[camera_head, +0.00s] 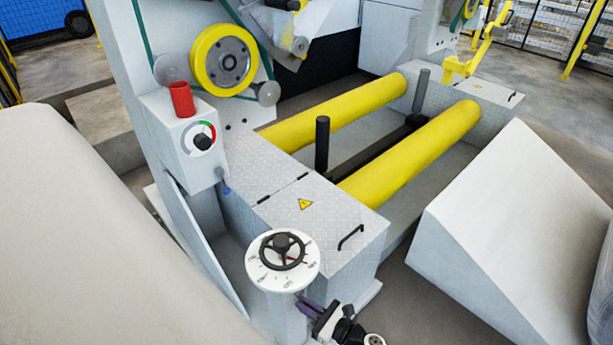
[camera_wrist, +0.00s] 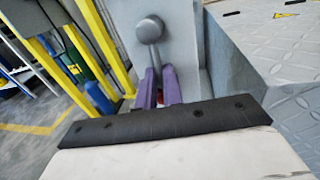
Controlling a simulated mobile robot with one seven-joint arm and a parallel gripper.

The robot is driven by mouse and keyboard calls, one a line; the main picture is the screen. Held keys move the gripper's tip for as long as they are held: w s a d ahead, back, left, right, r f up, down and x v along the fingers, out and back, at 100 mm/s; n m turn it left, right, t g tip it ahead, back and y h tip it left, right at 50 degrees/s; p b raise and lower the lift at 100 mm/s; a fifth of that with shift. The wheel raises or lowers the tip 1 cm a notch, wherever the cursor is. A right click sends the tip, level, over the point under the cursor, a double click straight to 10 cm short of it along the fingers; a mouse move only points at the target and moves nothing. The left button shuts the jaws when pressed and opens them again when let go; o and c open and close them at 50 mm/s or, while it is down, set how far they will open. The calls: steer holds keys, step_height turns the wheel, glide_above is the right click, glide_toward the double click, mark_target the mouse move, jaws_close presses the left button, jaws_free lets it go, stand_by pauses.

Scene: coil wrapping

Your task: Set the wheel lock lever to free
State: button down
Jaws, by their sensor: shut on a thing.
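The black handwheel (camera_head: 282,250) sits on a round white dial plate (camera_head: 258,272) on top of a grey pedestal, with a red pointer and lettering too small to read. In the wrist view, a grey lever with a round pivot hub (camera_wrist: 150,29) is on the pedestal's side, its arm running down between my purple fingers. My gripper (camera_wrist: 158,80) is shut on the lever's lower end; a bit of red shows between the fingers. In the head view, my gripper (camera_head: 306,306) is beside the pedestal, just below the dial plate, and the lever is mostly hidden there.
A grey tread-plate box (camera_head: 310,205) with a warning sign and a black handle stands behind the handwheel. Two yellow rollers (camera_head: 410,150) lie beyond it. A control box (camera_head: 185,145) with a red cylinder on top is at left. Large pale shapes fill the left and right foreground.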

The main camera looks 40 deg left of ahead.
steer(key=shift+w, duration=0.1)
steer(key=w+r+n+t+h+b, duration=0.2)
steer(key=w+r+n+t+b, duration=0.1)
steer(key=n, duration=1.2)
steer(key=shift+w+d+r+n, duration=0.3)
steer(key=shift+w+r, duration=0.35)
steer(key=shift+r, duration=0.4)
steer(key=c, duration=1.5)
jaws_free()
steer(key=shift+r, duration=0.1)
steer(key=d+r, duration=0.1)
steer(key=d, duration=0.3)
steer(key=d+b, duration=0.1)
steer(key=d, duration=0.4)
steer(key=s+d+r, duration=0.1)
steer(key=d, duration=0.3)
steer(key=shift+d+r, duration=0.2)
steer(key=shift+r, duration=0.1)
